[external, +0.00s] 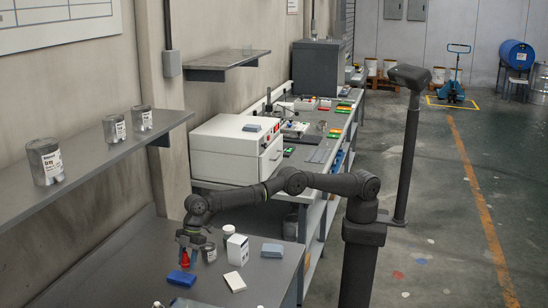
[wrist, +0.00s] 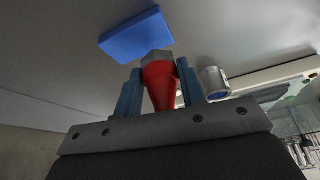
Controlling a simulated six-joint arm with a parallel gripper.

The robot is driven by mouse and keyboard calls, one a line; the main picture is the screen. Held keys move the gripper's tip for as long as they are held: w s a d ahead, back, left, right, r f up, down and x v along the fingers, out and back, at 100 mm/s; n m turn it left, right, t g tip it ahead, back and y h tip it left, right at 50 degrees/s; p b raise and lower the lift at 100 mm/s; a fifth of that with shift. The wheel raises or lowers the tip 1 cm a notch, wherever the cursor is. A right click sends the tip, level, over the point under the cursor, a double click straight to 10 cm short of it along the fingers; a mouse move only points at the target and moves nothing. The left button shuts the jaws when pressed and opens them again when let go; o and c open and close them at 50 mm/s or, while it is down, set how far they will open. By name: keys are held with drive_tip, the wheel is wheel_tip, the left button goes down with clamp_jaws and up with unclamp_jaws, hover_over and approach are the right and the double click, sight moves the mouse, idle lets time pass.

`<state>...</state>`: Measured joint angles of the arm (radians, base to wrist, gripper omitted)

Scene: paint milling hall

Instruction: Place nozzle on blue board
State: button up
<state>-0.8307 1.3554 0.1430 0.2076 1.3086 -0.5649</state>
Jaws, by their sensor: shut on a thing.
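The nozzle (wrist: 160,82) is red and tapered with a grey hex end, and in the external view it shows as a small red piece (external: 185,259). My gripper (wrist: 160,88) is shut on it, with one blue-grey finger on each side. In the external view my gripper (external: 190,250) is low over the near grey table. The blue board (external: 182,278) is a flat blue block on that table, just below and left of the nozzle. In the wrist view the blue board (wrist: 136,33) is beyond the nozzle's hex end. I cannot tell whether they touch.
A metal can (external: 209,253), a white box (external: 237,249), a grey-blue block (external: 272,250) and a cream block (external: 235,282) stand to the right of my gripper. A shelf (external: 95,163) with cans juts from the left wall.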

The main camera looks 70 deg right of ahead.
drive_tip(key=shift+f, duration=2)
drive_tip(key=shift+f, duration=0.2)
drive_tip(key=o, duration=1)
drive_tip(key=shift+r, duration=0.1)
drive_tip(key=v, duration=1.2)
drive_tip(key=shift+r, duration=0.1)
